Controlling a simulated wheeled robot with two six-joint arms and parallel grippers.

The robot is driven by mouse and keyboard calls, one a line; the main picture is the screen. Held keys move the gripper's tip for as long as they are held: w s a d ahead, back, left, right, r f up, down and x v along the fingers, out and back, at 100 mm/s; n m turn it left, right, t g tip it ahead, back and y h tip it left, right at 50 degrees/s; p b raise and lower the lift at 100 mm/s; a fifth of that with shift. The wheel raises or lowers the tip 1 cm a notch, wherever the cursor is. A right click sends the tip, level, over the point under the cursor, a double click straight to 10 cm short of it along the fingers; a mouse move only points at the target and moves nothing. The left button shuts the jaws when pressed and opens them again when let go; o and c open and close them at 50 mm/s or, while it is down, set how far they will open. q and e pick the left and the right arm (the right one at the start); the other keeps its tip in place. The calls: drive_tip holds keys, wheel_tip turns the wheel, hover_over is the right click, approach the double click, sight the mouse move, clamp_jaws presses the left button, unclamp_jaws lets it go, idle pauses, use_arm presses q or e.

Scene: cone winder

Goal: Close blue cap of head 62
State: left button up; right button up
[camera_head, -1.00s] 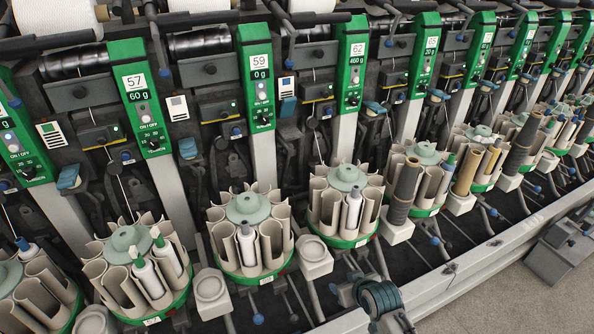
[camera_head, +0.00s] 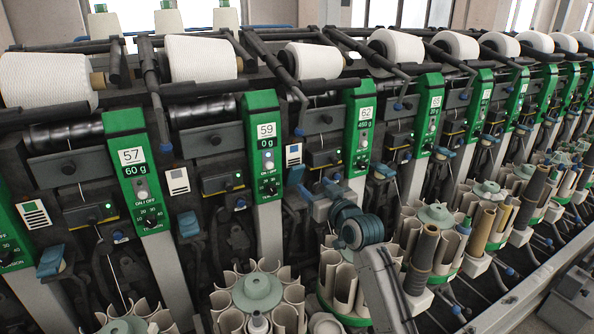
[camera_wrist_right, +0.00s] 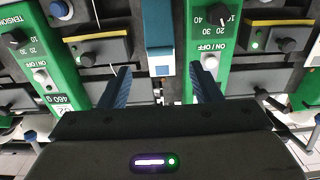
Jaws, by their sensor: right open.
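The green panel of head 62 (camera_head: 361,130) stands right of centre in the head view. A blue cap (camera_head: 294,173) sits between the panels of heads 59 and 62, below a white label; another blue cap (camera_head: 385,171) is right of panel 62. I cannot tell whether either is open. My right gripper (camera_head: 315,191) is in front of the machine, just below and right of the first cap. In the right wrist view, which is upside down, the open fingers (camera_wrist_right: 161,76) are empty and apart from that blue cap (camera_wrist_right: 158,28), which lies between them and beyond. My left gripper is out of view.
The panel of head 59 (camera_head: 265,145) is to the left. Round bobbin magazines (camera_head: 257,291) stand below, one behind my right arm. A dark tube (camera_head: 422,252) stands just right of the arm. White yarn cones (camera_head: 314,61) line the top.

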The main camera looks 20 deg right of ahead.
sight(298, 171)
drive_tip(key=w, duration=0.3)
drive_tip(key=w+a+p, duration=0.1)
drive_tip(key=w, duration=0.4)
drive_tip(key=shift+w+a+p, duration=0.35)
drive_tip(key=shift+p, duration=0.05)
drive_tip(key=shift+w+f, duration=0.1)
drive_tip(key=shift+w, duration=0.25)
drive_tip(key=shift+c, duration=0.2)
